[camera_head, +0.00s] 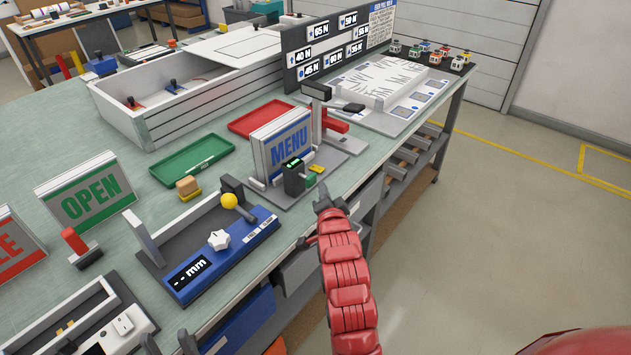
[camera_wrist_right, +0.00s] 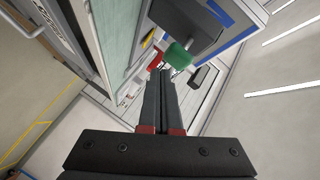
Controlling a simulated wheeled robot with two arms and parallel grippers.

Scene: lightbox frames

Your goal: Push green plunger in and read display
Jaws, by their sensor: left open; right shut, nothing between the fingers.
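The green plunger (camera_head: 311,179) sticks out from the front of a small black gauge (camera_head: 294,180), which stands upright on a grey base. The gauge's display (camera_head: 293,162) shows small green digits, too small to read. My right gripper (camera_head: 322,196) is shut and empty, just in front of the plunger near the table edge. In the right wrist view its shut fingers point toward the green plunger (camera_wrist_right: 180,57), with the tips a little to its left; I cannot tell whether they touch. My left gripper (camera_head: 168,345) is open at the bottom edge, far from the gauge.
A MENU sign (camera_head: 281,146) stands behind the gauge. A blue fixture (camera_head: 232,248) with a yellow ball and white knob lies to its left. Green (camera_head: 192,158) and red (camera_head: 262,118) trays lie behind. A board of force labels (camera_head: 335,45) stands at the back.

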